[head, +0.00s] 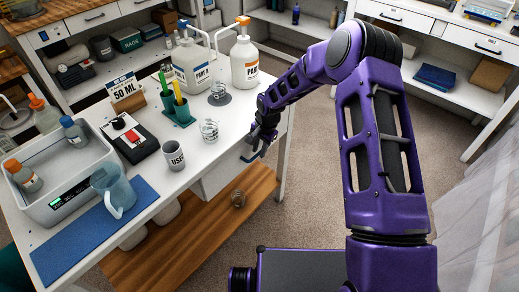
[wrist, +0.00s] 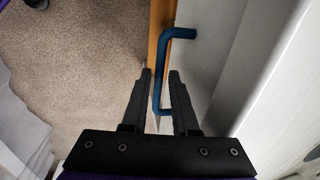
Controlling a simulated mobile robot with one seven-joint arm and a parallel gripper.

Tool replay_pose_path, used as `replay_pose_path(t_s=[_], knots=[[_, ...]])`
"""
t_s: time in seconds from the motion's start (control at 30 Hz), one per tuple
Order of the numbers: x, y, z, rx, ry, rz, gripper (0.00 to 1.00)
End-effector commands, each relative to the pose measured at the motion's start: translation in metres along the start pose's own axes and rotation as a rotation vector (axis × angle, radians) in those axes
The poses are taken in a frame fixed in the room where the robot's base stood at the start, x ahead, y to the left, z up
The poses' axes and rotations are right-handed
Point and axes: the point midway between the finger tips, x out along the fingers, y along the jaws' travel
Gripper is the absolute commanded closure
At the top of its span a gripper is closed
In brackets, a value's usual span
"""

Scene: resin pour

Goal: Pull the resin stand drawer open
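The resin stand is a white table (head: 180,205) with a white drawer (head: 222,175) under its right edge. The drawer's dark blue bar handle (wrist: 160,62) shows in the wrist view, standing off the pale front. My gripper (wrist: 160,73) is open there, with one black finger on each side of the handle bar and gaps visible beside it. In the head view my gripper (head: 258,146) is at the table's right edge, by the handle and partly hiding it. The drawer looks shut or nearly so; its interior is not visible.
A wooden lower shelf (head: 200,235) lies below. The carpet (head: 315,170) right of the stand is clear.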

Motion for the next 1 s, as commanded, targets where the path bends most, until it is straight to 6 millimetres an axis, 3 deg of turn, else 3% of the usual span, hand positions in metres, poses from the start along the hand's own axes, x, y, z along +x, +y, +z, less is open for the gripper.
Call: replay_pose_path(t_s=[0.1, 0.27, 1.0], knots=[[-0.0003, 0.0, -0.0001, 0.0, 0.0, 0.0, 0.73], [-0.0004, 0.0001, 0.0, 0.0, 0.0, 0.0, 1.0], [-0.0007, 0.0001, 0.0, 0.0, 0.0, 0.0, 1.0]])
